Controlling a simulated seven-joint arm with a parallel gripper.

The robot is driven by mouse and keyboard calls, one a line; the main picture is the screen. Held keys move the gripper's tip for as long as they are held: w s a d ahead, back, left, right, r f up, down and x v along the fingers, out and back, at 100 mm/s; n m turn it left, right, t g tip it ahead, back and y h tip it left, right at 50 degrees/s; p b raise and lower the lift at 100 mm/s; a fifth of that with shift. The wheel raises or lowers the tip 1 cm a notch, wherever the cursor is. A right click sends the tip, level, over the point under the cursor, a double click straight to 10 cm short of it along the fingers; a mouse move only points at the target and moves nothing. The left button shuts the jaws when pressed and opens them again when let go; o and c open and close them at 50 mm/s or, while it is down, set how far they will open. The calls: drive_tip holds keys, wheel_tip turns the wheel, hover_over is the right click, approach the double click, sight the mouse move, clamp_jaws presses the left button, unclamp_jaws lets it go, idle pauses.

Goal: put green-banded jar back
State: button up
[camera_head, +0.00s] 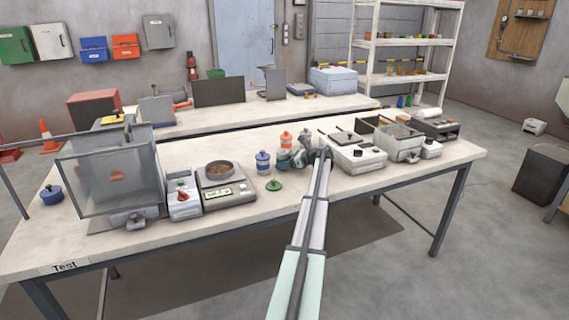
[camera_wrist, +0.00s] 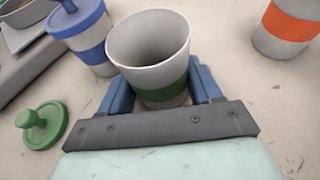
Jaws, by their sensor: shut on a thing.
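The green-banded jar (camera_wrist: 150,48) is a pale cup with a green band, standing lidless between the blue fingers of my gripper (camera_wrist: 162,90) in the wrist view. My gripper is shut on it around the band. Its inside looks grey and empty. I cannot tell whether its base touches the table. A green lid with a knob (camera_wrist: 42,126) lies on the table to the left; it also shows in the head view (camera_head: 273,185). In the head view my gripper (camera_head: 291,160) is low over the table's middle and mostly hides the jar.
A blue-banded jar with a blue lid (camera_head: 262,163) stands left of my gripper, and an orange-banded jar (camera_head: 286,141) behind it. A scale with a bowl (camera_head: 222,185) is farther left. A white machine (camera_head: 357,155) stands close on the right. The table's front strip (camera_head: 235,215) is clear.

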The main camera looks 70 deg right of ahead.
drive_tip(key=o, duration=1.4)
drive_tip(key=shift+r, duration=0.1)
drive_tip(key=v, duration=1.2)
